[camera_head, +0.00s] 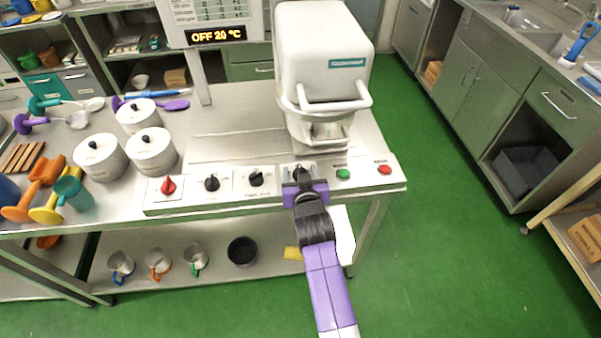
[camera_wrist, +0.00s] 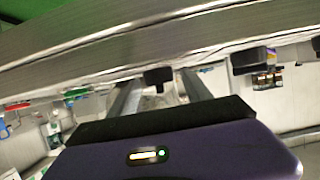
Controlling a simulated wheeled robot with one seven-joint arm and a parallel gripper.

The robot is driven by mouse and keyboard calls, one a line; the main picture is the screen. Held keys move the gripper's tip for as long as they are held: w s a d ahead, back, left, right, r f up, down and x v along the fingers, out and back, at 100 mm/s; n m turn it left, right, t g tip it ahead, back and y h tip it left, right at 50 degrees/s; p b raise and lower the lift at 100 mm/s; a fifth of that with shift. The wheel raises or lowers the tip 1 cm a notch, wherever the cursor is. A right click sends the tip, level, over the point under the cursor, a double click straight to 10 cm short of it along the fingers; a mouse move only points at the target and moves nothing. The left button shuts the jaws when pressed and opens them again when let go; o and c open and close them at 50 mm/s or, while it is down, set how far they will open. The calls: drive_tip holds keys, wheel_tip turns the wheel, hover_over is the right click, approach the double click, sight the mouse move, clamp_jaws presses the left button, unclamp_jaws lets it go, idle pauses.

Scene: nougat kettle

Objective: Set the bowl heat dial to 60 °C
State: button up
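The control panel (camera_head: 230,206) on the front edge of the steel table carries a red dial (camera_head: 168,186) and three black dials. Their labels are too small to read, so I cannot tell which is the bowl heat dial. The display (camera_head: 217,36) reads "OFF 20 °C". My gripper (camera_head: 302,184) is at the rightmost black dial (camera_head: 300,172), partly covering it. In the wrist view, its two fingers (camera_wrist: 160,95) are apart, with a black knob (camera_wrist: 158,77) between or just beyond their tips; contact is unclear. A second black knob (camera_wrist: 250,60) is to the right.
A green button (camera_head: 343,174) and a red button (camera_head: 384,170) sit right of the dials. The white kettle machine (camera_head: 322,50) stands behind the panel. White lidded pots (camera_head: 152,152) and coloured scoops are on the left. Green floor (camera_head: 440,250) is clear at right.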

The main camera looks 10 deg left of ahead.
clamp_jaws()
